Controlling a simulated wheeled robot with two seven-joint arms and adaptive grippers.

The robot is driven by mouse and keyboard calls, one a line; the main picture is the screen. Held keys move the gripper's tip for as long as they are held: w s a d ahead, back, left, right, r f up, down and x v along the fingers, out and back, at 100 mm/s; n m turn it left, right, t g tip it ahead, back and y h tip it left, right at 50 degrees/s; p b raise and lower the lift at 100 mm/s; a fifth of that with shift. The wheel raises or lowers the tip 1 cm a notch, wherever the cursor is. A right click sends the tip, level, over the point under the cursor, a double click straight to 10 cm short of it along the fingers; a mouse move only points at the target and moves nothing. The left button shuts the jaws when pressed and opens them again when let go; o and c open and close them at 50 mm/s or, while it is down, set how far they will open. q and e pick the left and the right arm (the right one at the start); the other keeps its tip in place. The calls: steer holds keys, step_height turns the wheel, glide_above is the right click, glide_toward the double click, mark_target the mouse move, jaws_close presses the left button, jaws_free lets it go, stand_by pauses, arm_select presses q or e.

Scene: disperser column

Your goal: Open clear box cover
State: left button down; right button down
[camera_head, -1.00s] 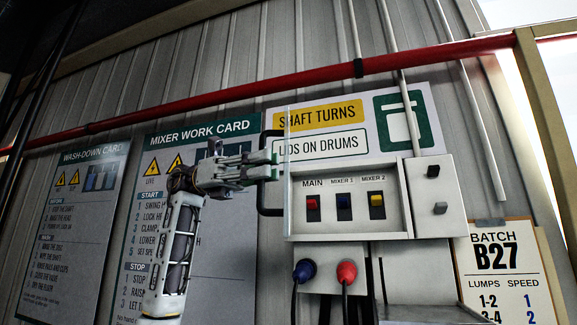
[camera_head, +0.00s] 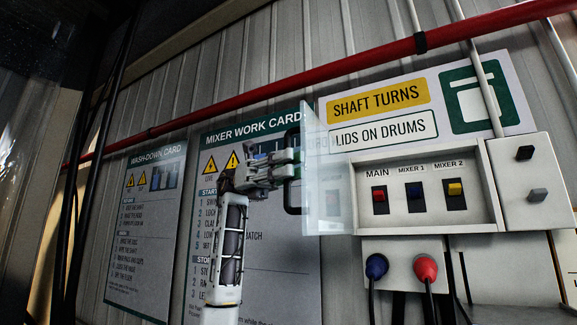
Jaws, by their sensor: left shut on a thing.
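The clear box cover (camera_head: 325,190) is a see-through pane at the left side of the grey control box (camera_head: 520,182). It stands swung partly out from the box front, with a black handle (camera_head: 290,203) on its left edge. My left gripper (camera_head: 292,164) is shut on the handle, near its upper middle. The MIXER 2 switch is clear of the pane. My right gripper is not in view.
A blue plug (camera_head: 376,266) and a red plug (camera_head: 425,268) with cables hang below the box. A red pipe (camera_head: 300,83) runs across the wall above. The mixer work card (camera_head: 265,255) and wash-down card (camera_head: 145,230) are flat on the wall behind my left arm.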

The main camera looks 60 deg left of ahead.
arm_select(q)
steer(key=c, duration=1.8)
jaws_free()
steer(key=shift+o, duration=0.2)
steer(key=shift+a, duration=0.15)
steer(key=s+a, duration=0.1)
steer(key=a, duration=1)
steer(key=shift+s+a, duration=0.15)
steer(key=shift+a, duration=0.15)
